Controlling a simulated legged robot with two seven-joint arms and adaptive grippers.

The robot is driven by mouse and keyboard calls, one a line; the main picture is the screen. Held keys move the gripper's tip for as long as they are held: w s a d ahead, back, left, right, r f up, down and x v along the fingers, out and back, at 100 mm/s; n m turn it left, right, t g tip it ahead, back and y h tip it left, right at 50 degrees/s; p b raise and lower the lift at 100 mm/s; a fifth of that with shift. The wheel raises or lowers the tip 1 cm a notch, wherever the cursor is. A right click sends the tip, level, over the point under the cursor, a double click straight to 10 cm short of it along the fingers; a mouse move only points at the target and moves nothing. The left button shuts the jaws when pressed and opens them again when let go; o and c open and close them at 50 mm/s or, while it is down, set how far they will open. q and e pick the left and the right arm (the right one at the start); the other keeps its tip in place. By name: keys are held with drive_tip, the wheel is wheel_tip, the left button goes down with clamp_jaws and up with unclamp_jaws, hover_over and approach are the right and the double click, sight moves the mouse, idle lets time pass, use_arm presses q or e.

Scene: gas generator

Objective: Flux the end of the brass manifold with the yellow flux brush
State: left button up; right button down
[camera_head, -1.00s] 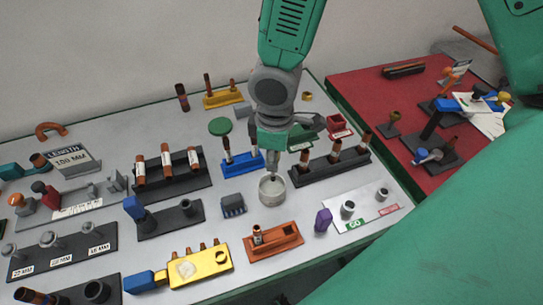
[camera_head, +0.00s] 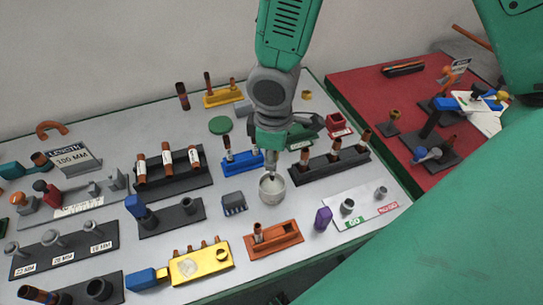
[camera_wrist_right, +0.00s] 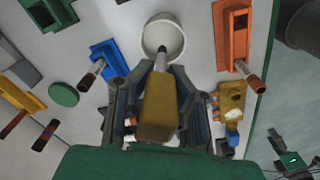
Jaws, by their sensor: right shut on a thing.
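My right gripper (camera_head: 272,155) is shut on the handle of the yellow flux brush (camera_wrist_right: 158,108), above a small pale round cup (camera_head: 272,188).
A small dark block (camera_head: 233,203) is left of the cup. A blue rack (camera_head: 240,163) and a black rack (camera_head: 330,167) with copper tubes stand close behind. A red side table (camera_head: 390,100) is at right.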

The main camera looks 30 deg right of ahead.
sight(272, 173)
drive_tip(key=shift+f, duration=0.25)
drive_tip(key=shift+f+b, duration=1.15)
drive_tip(key=shift+f, duration=0.5)
drive_tip(key=shift+r, duration=0.15)
wheel_tip(272, 173, up, 6)
drive_tip(key=p, duration=0.6)
drive_tip(key=shift+p, duration=0.35)
